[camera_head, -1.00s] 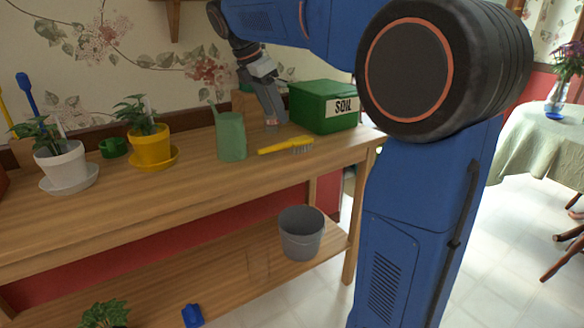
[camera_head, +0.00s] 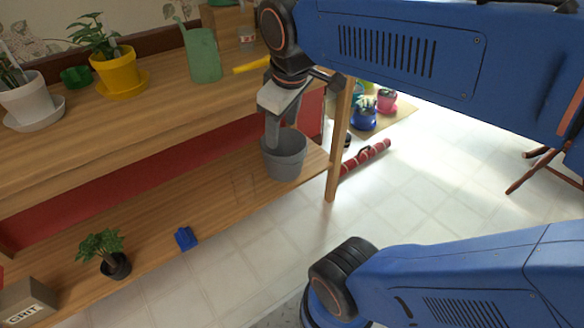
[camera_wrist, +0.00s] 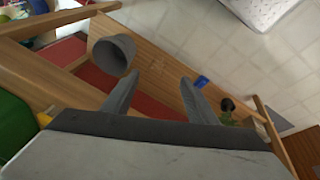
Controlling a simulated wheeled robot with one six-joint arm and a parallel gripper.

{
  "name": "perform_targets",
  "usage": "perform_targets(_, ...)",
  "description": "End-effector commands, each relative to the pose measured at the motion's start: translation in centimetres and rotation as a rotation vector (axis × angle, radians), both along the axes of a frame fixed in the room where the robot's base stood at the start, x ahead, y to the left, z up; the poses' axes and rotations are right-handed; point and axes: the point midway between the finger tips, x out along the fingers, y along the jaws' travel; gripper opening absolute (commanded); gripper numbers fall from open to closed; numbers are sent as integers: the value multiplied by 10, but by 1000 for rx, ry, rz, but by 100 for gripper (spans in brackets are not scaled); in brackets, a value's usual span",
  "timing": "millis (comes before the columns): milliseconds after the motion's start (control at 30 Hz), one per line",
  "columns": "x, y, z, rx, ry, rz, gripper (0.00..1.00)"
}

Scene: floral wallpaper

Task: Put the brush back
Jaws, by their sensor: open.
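The yellow brush (camera_head: 252,64) lies on the wooden bench top, right of the green watering can. Its right end, with the bristles, is hidden behind my arm in the head view. My gripper (camera_head: 272,130) points down in front of the bench's right end, over the grey bucket in the picture, apart from the brush. In the wrist view its two fingers (camera_wrist: 160,78) are spread with nothing between them. A small yellow patch shows at the left in that view; I cannot tell if it is the brush.
The grey bucket (camera_head: 284,155) stands on the lower shelf (camera_head: 225,185). A small blue object (camera_head: 186,238) is at its front edge. The green watering can (camera_head: 203,56) and yellow pot (camera_head: 116,70) stand on the bench (camera_head: 150,105). White tiled floor (camera_head: 240,270) is clear in front.

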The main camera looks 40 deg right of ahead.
Motion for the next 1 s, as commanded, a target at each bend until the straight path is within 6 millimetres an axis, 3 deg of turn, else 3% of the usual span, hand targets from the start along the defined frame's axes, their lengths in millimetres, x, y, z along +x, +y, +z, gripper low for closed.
perform_targets(100,-30,7,-31,89,-51,-150,53)
perform_targets(300,-57,16,-66,199,-100,-325,53)
perform_targets(467,-63,18,-75,227,-113,-371,53)
perform_targets(1000,-63,18,-74,228,-112,-371,53)
